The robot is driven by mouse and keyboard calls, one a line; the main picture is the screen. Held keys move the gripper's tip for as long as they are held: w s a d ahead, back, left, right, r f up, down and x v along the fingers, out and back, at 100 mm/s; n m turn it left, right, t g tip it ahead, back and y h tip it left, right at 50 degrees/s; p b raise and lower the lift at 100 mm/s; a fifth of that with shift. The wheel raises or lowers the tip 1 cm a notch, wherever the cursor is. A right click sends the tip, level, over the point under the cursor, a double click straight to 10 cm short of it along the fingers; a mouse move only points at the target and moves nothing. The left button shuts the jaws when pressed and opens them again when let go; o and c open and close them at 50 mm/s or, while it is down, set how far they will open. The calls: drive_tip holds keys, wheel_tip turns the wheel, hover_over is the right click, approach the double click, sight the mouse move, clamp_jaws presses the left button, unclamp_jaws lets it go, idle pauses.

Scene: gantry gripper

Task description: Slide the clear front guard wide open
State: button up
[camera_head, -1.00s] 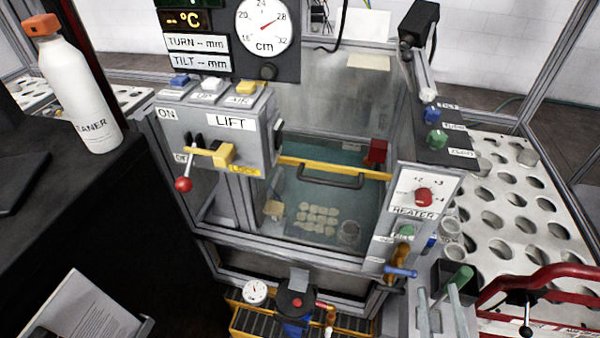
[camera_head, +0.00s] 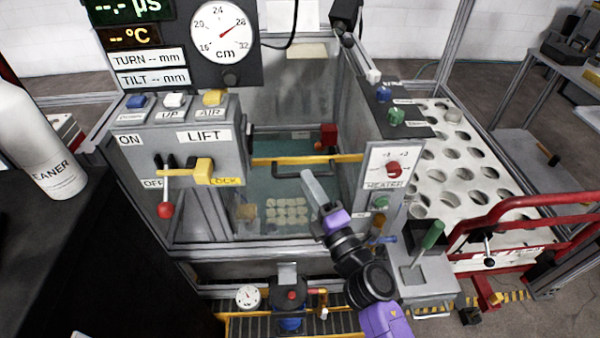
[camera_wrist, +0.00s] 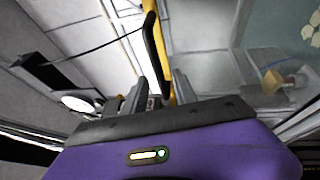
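The clear front guard (camera_head: 262,190) is a see-through panel on the front of the tank, with a yellow top bar (camera_head: 265,161) and a dark handle (camera_head: 287,176) just below it. My gripper (camera_head: 312,190) is in front of the guard, and its pale finger overlaps the handle in the head view. In the wrist view my gripper's fingers (camera_wrist: 158,92) stand apart. The yellow bar (camera_wrist: 166,75) and the dark handle (camera_wrist: 153,45) run up the picture from the gap between them. I cannot tell whether the fingers touch the handle.
The lift box (camera_head: 190,150) with its red-knobbed lever (camera_head: 165,210) stands left of the guard. The heater panel (camera_head: 390,165) and a blue-handled valve (camera_head: 385,240) are close on the right. A red rail (camera_head: 530,205) lies further right. A gauge (camera_head: 248,297) sits below.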

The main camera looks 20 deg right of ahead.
drive_tip(key=shift+x, duration=1.75)
clamp_jaws()
